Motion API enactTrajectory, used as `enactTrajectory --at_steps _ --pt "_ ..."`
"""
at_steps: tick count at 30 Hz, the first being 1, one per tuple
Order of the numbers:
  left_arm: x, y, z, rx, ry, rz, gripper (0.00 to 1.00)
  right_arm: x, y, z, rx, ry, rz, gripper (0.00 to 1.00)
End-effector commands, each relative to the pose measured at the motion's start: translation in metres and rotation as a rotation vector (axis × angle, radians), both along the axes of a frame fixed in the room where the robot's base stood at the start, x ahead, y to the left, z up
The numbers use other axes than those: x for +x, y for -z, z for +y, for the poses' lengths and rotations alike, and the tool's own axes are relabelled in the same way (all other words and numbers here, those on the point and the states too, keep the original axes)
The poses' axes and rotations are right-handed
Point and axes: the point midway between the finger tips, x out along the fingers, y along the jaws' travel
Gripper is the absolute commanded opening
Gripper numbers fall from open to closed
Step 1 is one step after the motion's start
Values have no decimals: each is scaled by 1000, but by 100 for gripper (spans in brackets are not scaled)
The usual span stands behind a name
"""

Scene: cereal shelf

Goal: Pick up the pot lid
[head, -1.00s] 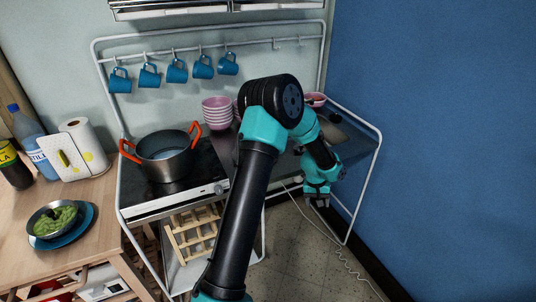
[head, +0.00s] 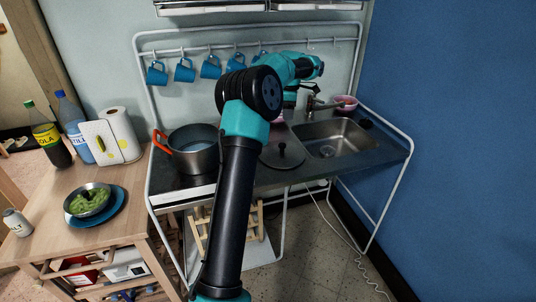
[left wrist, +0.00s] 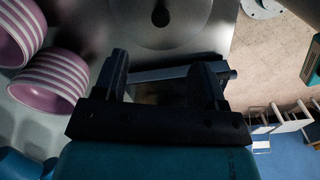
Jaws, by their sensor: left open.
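The pot lid (head: 283,158) is a dark grey disc with a black knob. It lies flat on the counter between the pot and the sink. My left gripper (head: 289,103) hangs above the back of the counter, behind the lid and apart from it; my arm partly hides it. In the left wrist view the gripper (left wrist: 162,68) is open, with nothing held. Part of the lid (left wrist: 188,20) shows beyond the fingers at the top edge of that view. My right gripper is not in view.
The pot (head: 196,152) with orange handles stands left of the lid. The sink (head: 336,138) and its tap (head: 318,103) are to the right. Blue mugs (head: 185,70) hang behind. Pink striped bowls (left wrist: 50,100) are close left of the fingers in the wrist view.

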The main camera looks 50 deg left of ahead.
Motion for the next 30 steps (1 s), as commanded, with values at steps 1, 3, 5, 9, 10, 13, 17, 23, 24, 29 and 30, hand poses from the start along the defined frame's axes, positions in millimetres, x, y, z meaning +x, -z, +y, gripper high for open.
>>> enactTrajectory --at_steps 1,3,5,9,10,13,17,23,24,29,30 --pt "0 -5 2 -3 -47 -3 65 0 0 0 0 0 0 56" --pt "-1 -8 4 -7 -96 -3 65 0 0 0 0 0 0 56" --pt "-1 -10 5 -10 -117 -3 65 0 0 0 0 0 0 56" --pt "-1 -11 5 -10 -123 -3 65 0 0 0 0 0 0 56" --pt "-1 -11 5 -10 -123 -3 65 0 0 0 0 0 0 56" --pt "-1 -10 5 -10 -122 -3 65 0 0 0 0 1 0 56" --pt "-1 -6 5 -10 -121 -1 65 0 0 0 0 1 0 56" --pt "-2 20 5 -10 -119 1 65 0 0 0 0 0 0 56" --pt "-2 27 5 -10 -119 1 65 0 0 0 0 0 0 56" --pt "-2 54 5 -10 -119 0 65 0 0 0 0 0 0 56" --pt "-2 61 5 -10 -119 0 65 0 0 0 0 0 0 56"
